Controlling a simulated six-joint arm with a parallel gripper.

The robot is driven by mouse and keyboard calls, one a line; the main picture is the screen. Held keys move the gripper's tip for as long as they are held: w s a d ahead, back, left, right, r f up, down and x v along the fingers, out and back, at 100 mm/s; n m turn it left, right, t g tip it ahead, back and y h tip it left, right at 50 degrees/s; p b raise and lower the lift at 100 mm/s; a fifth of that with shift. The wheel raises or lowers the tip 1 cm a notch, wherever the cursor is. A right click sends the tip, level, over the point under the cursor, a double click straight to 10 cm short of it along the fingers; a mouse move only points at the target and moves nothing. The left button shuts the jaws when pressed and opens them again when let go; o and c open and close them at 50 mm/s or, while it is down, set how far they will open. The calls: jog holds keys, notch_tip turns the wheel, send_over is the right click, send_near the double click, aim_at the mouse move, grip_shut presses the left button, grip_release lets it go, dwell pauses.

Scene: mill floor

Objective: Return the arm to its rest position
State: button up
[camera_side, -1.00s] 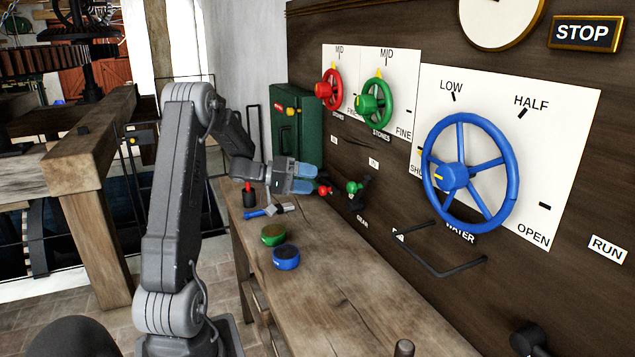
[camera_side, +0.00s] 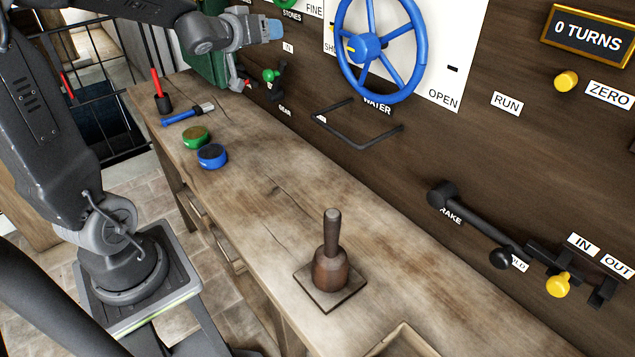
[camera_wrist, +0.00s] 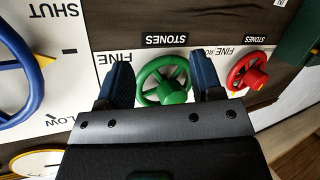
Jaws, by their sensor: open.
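My gripper (camera_side: 272,28) is at the top of the side view, in front of the dark wall panel and above the small levers with red (camera_side: 246,84) and green (camera_side: 269,75) knobs. In the wrist view my gripper (camera_wrist: 163,72) has its two blue fingers spread apart. The green handwheel (camera_wrist: 163,82) shows between them, farther off; no contact is visible. Nothing is held. The red handwheel (camera_wrist: 248,72) is right of the fingers, and part of the blue wheel (camera_wrist: 20,75) is at the left.
The wooden bench (camera_side: 240,205) runs below the panel. It bears a blue-handled tool (camera_side: 187,115), green tin (camera_side: 196,137), blue tin (camera_side: 212,156) and wooden-handled stamp (camera_side: 332,265). A black rail (camera_side: 355,132) and brake lever (camera_side: 470,225) stick out from the panel. The bench middle is mostly clear.

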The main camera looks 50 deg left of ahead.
jog(key=s+d+f+m+g+h, duration=0.2)
jog(key=s+d+f+m+g, duration=0.1)
jog(key=s+d, duration=0.7)
jog(key=s+d+f+m+g+h, duration=0.3)
jog(key=s+d+m+g, duration=0.1)
jog(key=s+d, duration=0.7)
jog(key=shift+d+f+g, duration=0.15)
jog(key=shift+d+g, duration=0.75)
jog(key=shift+d, duration=0.25)
